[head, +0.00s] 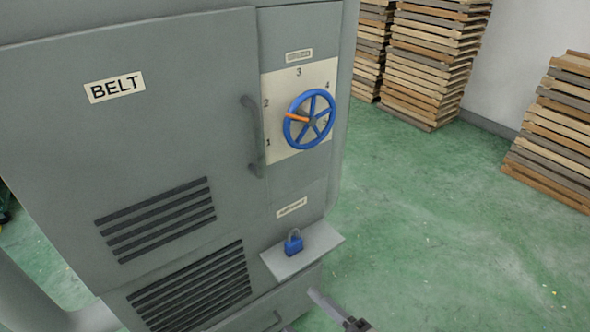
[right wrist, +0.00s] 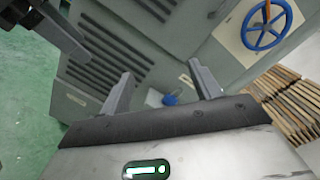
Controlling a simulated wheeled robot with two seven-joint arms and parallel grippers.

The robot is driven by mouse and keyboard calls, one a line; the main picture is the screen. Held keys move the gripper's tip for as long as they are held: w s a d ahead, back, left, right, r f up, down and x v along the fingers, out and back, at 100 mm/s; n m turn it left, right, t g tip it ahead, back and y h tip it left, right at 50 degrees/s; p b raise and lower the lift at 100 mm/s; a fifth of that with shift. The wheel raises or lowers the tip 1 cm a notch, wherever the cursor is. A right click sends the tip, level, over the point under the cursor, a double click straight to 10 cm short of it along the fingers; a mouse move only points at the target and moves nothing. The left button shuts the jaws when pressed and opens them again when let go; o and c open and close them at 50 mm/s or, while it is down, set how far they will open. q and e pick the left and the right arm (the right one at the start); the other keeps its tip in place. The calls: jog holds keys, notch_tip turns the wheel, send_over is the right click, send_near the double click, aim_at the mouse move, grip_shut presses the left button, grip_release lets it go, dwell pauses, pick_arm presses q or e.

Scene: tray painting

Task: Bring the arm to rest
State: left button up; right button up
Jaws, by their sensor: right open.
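My right gripper (head: 325,305) shows only in part at the bottom edge of the head view, in front of the cabinet's lower right. In the right wrist view its two fingers stand wide apart (right wrist: 162,85), with nothing between them. The gripper is apart from the handwheel and the padlock. A blue handwheel (head: 325,105) with an orange pointer is on the cabinet's pale dial plate (head: 281,83); the pointer points left, nearest the 2. A blue padlock (head: 294,246) stands on a small shelf (head: 322,240) below it.
The grey cabinet (head: 170,150), labelled BELT, fills the left and middle, with a protruding door handle (head: 251,135) and vents. Stacks of wooden pallets (head: 425,65) stand at the back, with another stack (head: 555,130) at the right. The green floor (head: 440,220) between is clear.

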jog(key=s+d+f+n+g+h+p, duration=0.1)
jog(key=d+n+h, duration=0.3)
jog(key=n, duration=0.6)
jog(key=s+d+f+n+g+h+p, duration=0.1)
jog(key=d+f+n+g+h+p, duration=0.1)
jog(key=d+n, duration=0.5)
jog(key=f+n+h, duration=0.1)
jog(key=n+h, duration=0.1)
jog(key=n, duration=0.1)
jog(key=shift+s+d+f+h, duration=0.25)
jog(key=shift+s+d+h, duration=0.05)
jog(key=shift+s+h, duration=0.1)
